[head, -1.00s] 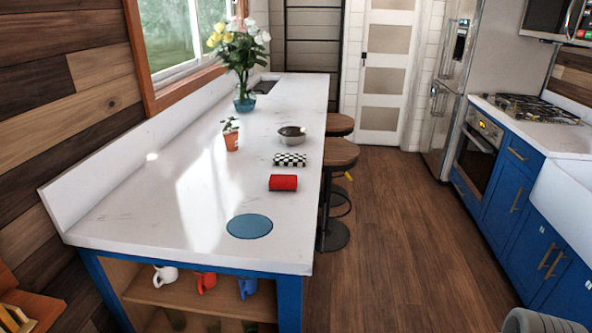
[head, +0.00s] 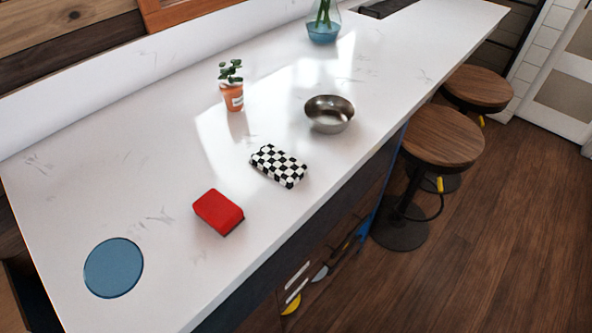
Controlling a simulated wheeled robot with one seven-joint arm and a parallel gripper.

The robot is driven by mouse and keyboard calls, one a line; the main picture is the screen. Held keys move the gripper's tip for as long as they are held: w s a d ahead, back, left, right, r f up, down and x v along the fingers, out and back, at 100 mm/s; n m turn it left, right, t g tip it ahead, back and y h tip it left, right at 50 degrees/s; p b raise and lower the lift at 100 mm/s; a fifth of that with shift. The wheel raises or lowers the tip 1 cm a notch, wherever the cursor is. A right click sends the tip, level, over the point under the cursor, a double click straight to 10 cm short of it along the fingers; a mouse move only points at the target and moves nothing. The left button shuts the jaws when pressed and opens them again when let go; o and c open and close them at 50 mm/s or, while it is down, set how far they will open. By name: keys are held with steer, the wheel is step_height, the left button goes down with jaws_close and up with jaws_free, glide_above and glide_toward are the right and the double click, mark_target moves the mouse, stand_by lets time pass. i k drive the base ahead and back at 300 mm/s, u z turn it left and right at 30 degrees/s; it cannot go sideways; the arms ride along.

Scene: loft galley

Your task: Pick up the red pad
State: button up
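The red pad (head: 218,211) is a small block with a red top and a dark lower edge. It lies flat on the white counter (head: 150,150), near the counter's right-hand edge. It sits between a blue round mat (head: 113,267) and a black-and-white checkered block (head: 279,166), touching neither. Nothing covers the pad. My gripper is not in the head view, so its state is not shown.
A metal bowl (head: 329,113) and a small potted plant (head: 232,86) stand farther back on the counter, with a glass vase (head: 323,27) beyond. Wooden stools (head: 441,137) stand along the counter's right side. Bare wood floor (head: 510,230) lies to the right.

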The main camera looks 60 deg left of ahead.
mark_target(222, 215)
steer(key=i, duration=0.45)
steer(key=u, duration=3.5)
